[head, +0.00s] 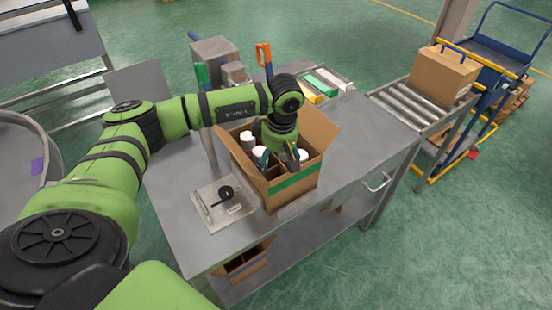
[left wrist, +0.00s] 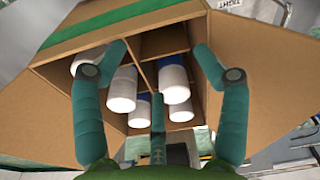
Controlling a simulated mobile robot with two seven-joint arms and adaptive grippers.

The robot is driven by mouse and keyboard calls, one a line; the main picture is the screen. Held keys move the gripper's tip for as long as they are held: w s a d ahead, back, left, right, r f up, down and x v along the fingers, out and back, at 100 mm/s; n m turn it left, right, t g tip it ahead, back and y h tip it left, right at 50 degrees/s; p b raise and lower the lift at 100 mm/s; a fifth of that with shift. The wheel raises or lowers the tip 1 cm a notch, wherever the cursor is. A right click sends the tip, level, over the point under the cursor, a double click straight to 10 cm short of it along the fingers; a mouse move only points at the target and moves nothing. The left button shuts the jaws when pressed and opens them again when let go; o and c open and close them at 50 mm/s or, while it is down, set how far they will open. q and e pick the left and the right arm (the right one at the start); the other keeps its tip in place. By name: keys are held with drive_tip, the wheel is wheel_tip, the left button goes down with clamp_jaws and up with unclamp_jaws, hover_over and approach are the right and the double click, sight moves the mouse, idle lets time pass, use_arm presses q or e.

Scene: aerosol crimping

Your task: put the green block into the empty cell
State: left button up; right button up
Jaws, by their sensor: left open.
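An open cardboard box (head: 295,190) with a green stripe stands on the metal table, holding several white-capped cans (head: 247,139) between cardboard dividers. In the left wrist view, the gripper (left wrist: 160,60) is over the dividers and white cans (left wrist: 122,88). An empty-looking cell (left wrist: 165,42) lies between the upper fingertips. A flat green piece (head: 321,83) lies at the table's back; I cannot tell whether it is the green block. My right gripper is out of view.
A roller conveyor (head: 400,102) carries a closed carton (head: 442,75) at right. The table right of the box is clear.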

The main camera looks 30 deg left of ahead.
use_arm(q)
wheel_tip(320, 180, up, 12)
drive_tip(key=d, duration=0.1)
drive_tip(key=shift+s+d, duration=0.15)
drive_tip(key=shift+d, duration=0.05)
drive_tip(key=shift+f, duration=0.1)
idle(0.6)
